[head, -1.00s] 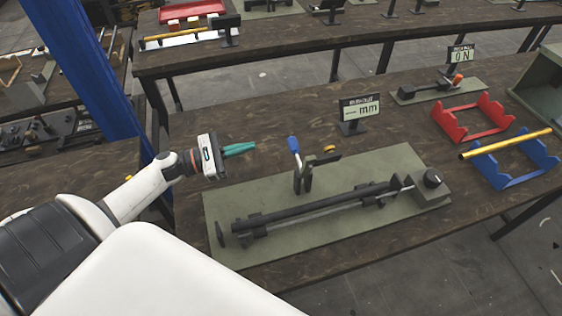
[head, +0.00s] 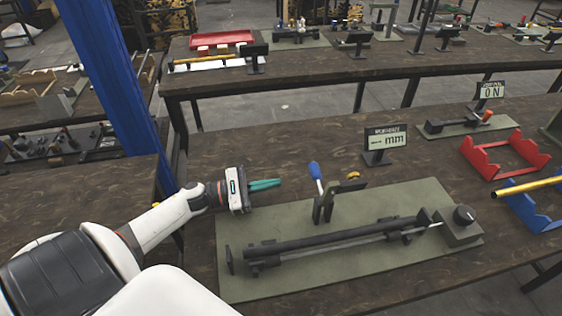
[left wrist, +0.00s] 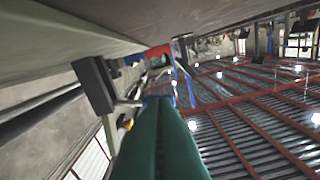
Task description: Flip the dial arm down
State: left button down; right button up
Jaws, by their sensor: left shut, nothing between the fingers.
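A measuring fixture on a grey-green plate (head: 350,268) lies on the dark wooden bench. Near the plate's back edge stands an upright arm with a blue handle (head: 315,171), the likely dial arm, and a black bar (head: 350,187) juts right from it. A long dark rod (head: 340,238) lies across the plate to a block with a round black knob (head: 464,214). My left gripper (head: 280,183), with green fingers, is shut and empty. It shows left of the blue handle, apart from it. Its fingers also show in the left wrist view (left wrist: 160,130). My right gripper is out of view.
A display reading "mm" (head: 385,140) stands behind the plate. A red cradle (head: 505,155) and a blue cradle (head: 535,208) with a yellow rod (head: 530,187) are at the right. A small yellow piece (head: 353,175) sits near the black bar. A blue post (head: 118,90) rises at the left.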

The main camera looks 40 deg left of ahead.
pick_arm(q)
jog(key=p+x, duration=0.2)
jog(key=x, duration=0.5)
jog(key=shift+w+d+r, duration=0.1)
jog(key=shift+w+r, duration=0.05)
jog(key=shift+w+d, duration=0.4)
jog(key=shift+d, duration=0.05)
